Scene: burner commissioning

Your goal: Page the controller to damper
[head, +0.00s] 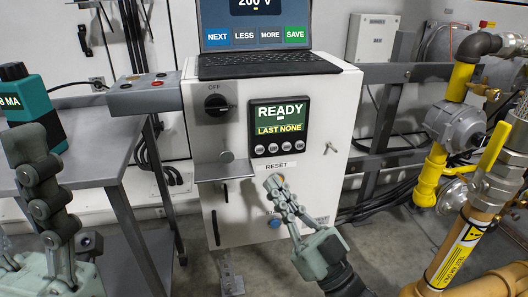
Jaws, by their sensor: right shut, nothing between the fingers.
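The controller (279,126) is a dark panel on the front of a white cabinet. Its green screen (279,118) reads READY above LAST NONE. A row of several round buttons (279,148) sits under the screen, above a RESET label. My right gripper (275,184) is shut and empty, fingers pointing up, just below the RESET label in the picture. Whether it touches the cabinet cannot be told. My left gripper (32,158) is at the left edge, partly cut off. Its opening is unclear.
A laptop (270,66) stands on the cabinet (225,75), its screen showing NEXT, LESS, MORE and SAVE. A rotary switch (216,103) marked OFF is left of the controller. A teal meter (25,98) is on the grey table (95,150) at left. Yellow gas pipes (432,170) stand at right.

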